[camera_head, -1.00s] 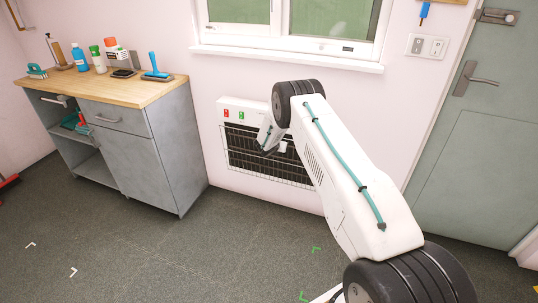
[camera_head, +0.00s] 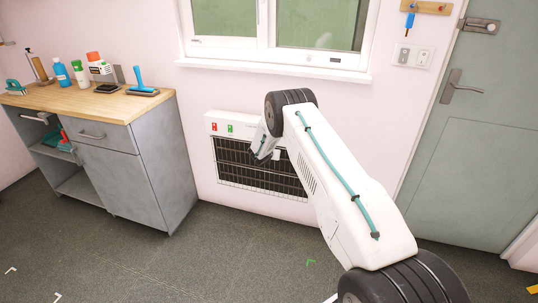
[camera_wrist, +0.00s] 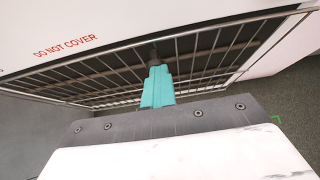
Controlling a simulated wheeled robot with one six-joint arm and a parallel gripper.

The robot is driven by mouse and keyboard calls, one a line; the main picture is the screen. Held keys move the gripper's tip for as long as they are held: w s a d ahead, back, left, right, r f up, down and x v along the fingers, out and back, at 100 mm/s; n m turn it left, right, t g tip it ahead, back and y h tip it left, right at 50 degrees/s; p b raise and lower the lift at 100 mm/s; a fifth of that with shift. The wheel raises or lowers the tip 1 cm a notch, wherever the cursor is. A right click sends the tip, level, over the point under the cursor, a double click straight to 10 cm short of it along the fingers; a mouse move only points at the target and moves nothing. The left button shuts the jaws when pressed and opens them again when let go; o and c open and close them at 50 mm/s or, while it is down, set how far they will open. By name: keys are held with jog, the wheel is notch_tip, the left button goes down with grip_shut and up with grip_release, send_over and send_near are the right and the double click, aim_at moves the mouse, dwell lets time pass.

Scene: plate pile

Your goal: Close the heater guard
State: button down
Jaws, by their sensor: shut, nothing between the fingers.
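The heater (camera_head: 222,118) is a white wall unit below the window, with a red and a green mark at its top left. Its guard (camera_head: 236,180) is a wire grid over the dark front. In the wrist view the guard (camera_wrist: 230,45) spans the top, below the red "DO NOT COVER" lettering. Whether its edge meets the heater body is unclear. My gripper (camera_wrist: 157,75) has teal fingers, shut and empty, with the tips overlapping the wires in the picture; contact cannot be told. In the head view my arm hides part of the guard's right side.
A grey cabinet (camera_head: 125,172) with bottles and brushes on its wooden top stands left of the heater. A green door (camera_head: 475,160) is at the right. The window sill (camera_head: 275,70) juts out above. The dark floor in front is mostly clear.

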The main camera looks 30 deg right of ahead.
jog(key=v, duration=1.3)
jog(key=s+d+m+g+h, duration=0.1)
jog(key=s+d+m+g, duration=0.15)
jog(key=s+m, duration=0.35)
jog(key=s+a+r+m+g, duration=0.25)
jog(key=s+r+m, duration=0.35)
jog(key=s+r, duration=0.35)
jog(key=s+a+r+m+g, duration=0.1)
jog(key=s+r+m+g, duration=0.35)
jog(key=s+r, duration=0.45)
jog(key=s+a+r+m+t+y, duration=0.1)
jog(key=s+a+r+m+y, duration=0.2)
jog(key=s, duration=0.7)
jog(key=s+a+r+m+t+y, duration=0.1)
jog(key=s+a+r+m+y, duration=0.2)
jog(key=s+a+r, duration=0.5)
jog(key=s+a+r+m+t+y, duration=0.1)
jog(key=s+a+r+m+y, duration=0.2)
jog(key=s+a, duration=0.5)
jog(key=s+r+m, duration=0.1)
jog(key=s+r, duration=0.1)
jog(key=s, duration=0.4)
jog(key=shift+r, duration=0.2)
